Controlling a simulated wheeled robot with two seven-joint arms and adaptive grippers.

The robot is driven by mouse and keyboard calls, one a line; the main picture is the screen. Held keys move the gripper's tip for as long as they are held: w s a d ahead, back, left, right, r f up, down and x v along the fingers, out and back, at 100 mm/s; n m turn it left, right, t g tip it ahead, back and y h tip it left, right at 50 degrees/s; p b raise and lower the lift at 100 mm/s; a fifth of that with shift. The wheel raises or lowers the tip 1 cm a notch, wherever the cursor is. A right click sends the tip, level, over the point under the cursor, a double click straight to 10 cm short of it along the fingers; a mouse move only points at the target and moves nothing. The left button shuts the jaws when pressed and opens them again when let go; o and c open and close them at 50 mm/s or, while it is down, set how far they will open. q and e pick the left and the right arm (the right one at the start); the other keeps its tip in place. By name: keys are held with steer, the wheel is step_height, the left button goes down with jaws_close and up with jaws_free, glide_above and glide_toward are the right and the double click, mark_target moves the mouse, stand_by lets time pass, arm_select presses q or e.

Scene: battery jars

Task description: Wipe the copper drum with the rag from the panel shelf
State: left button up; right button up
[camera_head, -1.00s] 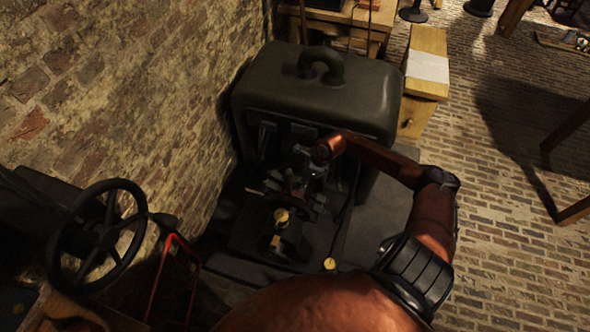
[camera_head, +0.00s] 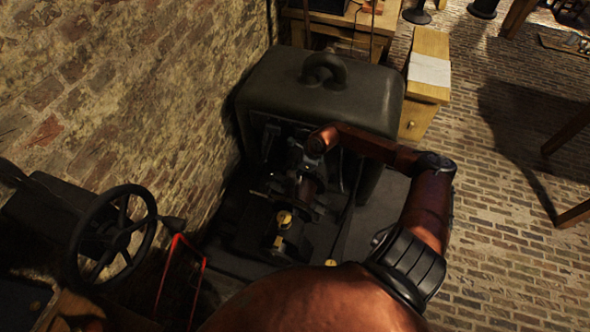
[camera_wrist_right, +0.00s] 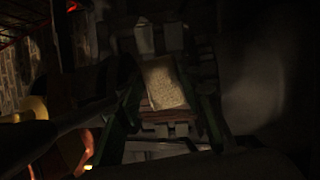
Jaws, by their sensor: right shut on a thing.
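My right arm reaches in from the right to the open front of the dark machine. My right gripper (camera_head: 302,177) is small and dark there. In the right wrist view its two greenish fingers (camera_wrist_right: 168,112) stand either side of a pale beige rag (camera_wrist_right: 167,83), and it is shut on it. Reddish-brown bars, probably the copper drum (camera_wrist_right: 166,129), show just below the rag. In the head view the drum (camera_head: 309,189) is dim and partly covered by the gripper. I cannot tell whether the rag touches it. My left gripper is not in view.
The dark machine housing (camera_head: 320,90) with a looped top handle stands behind the gripper. A black handwheel (camera_head: 113,240) and a red frame (camera_head: 168,265) are at lower left, near the brick wall (camera_head: 90,100). A wooden cabinet (camera_head: 428,75) stands right.

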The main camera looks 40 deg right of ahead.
step_height(320, 180, up, 2)
steer(key=shift+s+r+p, duration=0.1)
steer(key=shift+p, duration=0.35)
steer(key=shift+r, duration=0.35)
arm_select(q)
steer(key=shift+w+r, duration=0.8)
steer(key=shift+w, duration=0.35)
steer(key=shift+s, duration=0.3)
